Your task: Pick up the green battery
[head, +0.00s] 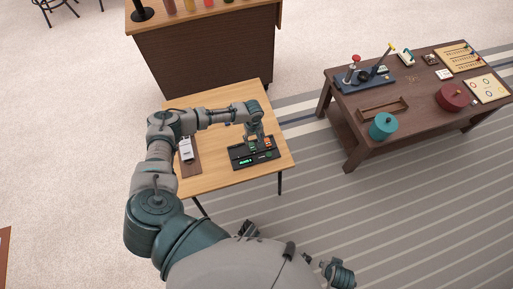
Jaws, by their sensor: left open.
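A black charger tray (240,154) lies on the small light wood table. It holds small orange pieces (268,142) at its right and a green glowing display (245,161) at its front left. A small green piece (252,148), which looks like the green battery, is in the tray's middle, just below my gripper. My left gripper (256,138) points down over the back of the tray, its jaws open. Its fingers are small and dark here, and I cannot tell whether they touch the battery.
A white device (186,149) on a brown board (191,168) lies at the table's left, near my arm. A dark wood table (350,122) at the right bears a teal pot (383,127), a red pot (452,97) and games. A bar counter (200,55) stands behind.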

